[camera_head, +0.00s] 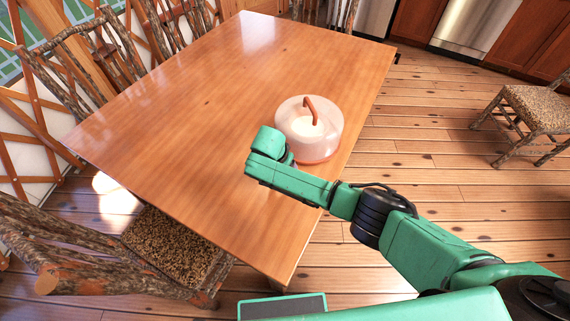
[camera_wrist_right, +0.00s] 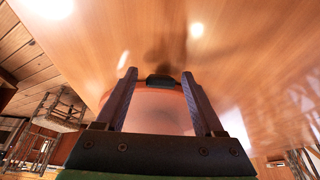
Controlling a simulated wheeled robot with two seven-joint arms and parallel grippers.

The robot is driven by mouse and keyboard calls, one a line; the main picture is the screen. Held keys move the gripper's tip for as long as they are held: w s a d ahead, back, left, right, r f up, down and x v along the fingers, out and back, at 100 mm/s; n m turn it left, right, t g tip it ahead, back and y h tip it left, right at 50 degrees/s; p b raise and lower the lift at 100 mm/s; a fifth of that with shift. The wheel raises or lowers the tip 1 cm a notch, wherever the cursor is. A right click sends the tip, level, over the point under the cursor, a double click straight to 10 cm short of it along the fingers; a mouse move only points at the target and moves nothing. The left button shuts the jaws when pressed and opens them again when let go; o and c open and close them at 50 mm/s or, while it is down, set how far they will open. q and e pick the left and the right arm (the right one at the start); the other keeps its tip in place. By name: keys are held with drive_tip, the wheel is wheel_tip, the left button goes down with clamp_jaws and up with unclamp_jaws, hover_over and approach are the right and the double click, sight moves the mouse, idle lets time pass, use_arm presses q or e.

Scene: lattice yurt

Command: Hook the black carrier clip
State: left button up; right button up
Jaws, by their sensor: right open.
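A round carrier (camera_head: 310,128) with a translucent pinkish dome and a brown arched handle (camera_head: 311,108) stands upright near the table's right edge. My right arm reaches in from the lower right, and my right gripper (camera_wrist_right: 159,74) is at the carrier's near left side, mostly hidden behind my wrist in the head view. In the right wrist view its two dark fingers are apart. The black carrier clip (camera_wrist_right: 158,81) shows between the fingertips, in front of the carrier's translucent wall (camera_wrist_right: 158,108). I cannot tell whether the fingers touch it. My left gripper is out of view.
The wooden table (camera_head: 190,120) is otherwise bare, with wide free room left of the carrier. Rustic chairs stand along its left side, and one (camera_head: 175,245) is at the near left. Another chair (camera_head: 538,105) stands apart at the right on the plank floor.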

clamp_jaws()
drive_tip(key=shift+w+r+g+y, duration=0.2)
drive_tip(key=shift+r+g+y, duration=0.1)
drive_tip(key=shift+r+g, duration=0.1)
drive_tip(key=shift+w+d+g+y, duration=0.15)
drive_tip(key=shift+d+g+y, duration=0.05)
drive_tip(key=shift+g+y, duration=0.1)
drive_tip(key=g+y+b, duration=0.1)
drive_tip(key=b, duration=0.2)
drive_tip(key=w+g+b, duration=0.1)
drive_tip(key=b, duration=0.2)
drive_tip(key=shift+w+d+f+g+y, duration=0.1)
drive_tip(key=shift+d+f+g+y, duration=0.1)
drive_tip(key=shift+d+g+y, duration=0.15)
drive_tip(key=shift+r, duration=0.25)
drive_tip(key=shift+r+g+b, duration=0.2)
drive_tip(key=shift+g+b, duration=0.05)
drive_tip(key=shift+b, duration=0.05)
drive_tip(key=shift+r, duration=0.1)
